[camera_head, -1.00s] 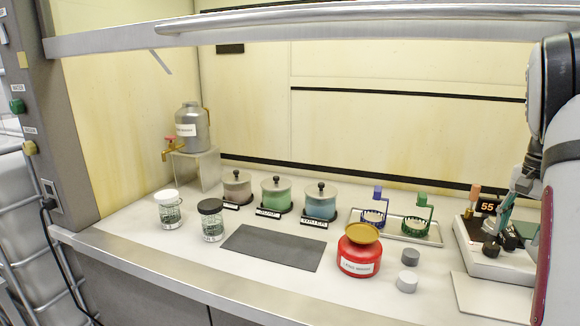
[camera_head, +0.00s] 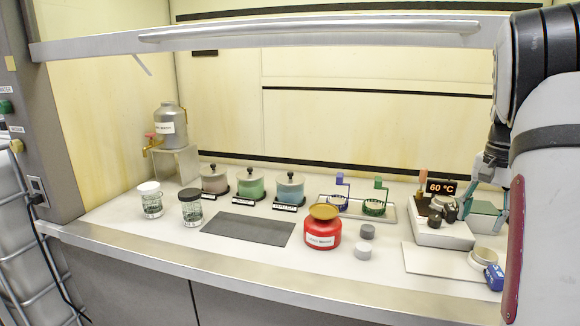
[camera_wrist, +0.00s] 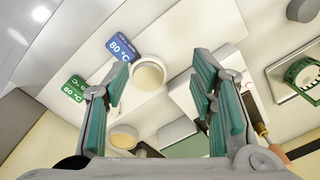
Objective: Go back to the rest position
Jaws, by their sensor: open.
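My gripper (camera_wrist: 160,82) is open and empty in the wrist view, its two green-padded fingers spread wide. In the head view my gripper (camera_head: 502,190) shows at the right edge, partly hidden by my arm, beside the hot plate (camera_head: 442,235). The hot plate's display (camera_head: 441,188) reads 60 °C. Below the fingers in the wrist view are a round pale-topped container (camera_wrist: 149,73), a blue 80 °C label block (camera_wrist: 122,45), and a green 60 °C label (camera_wrist: 75,89) near a second round container (camera_wrist: 123,138).
A red jar (camera_head: 322,234) stands front centre near two small grey cylinders (camera_head: 366,231). A dark mat (camera_head: 248,229), lidded pots (camera_head: 250,184), two glass jars (camera_head: 151,203) and a tray with blue and green holders (camera_head: 385,215) share the bench. A metal rail (camera_head: 310,33) crosses above.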

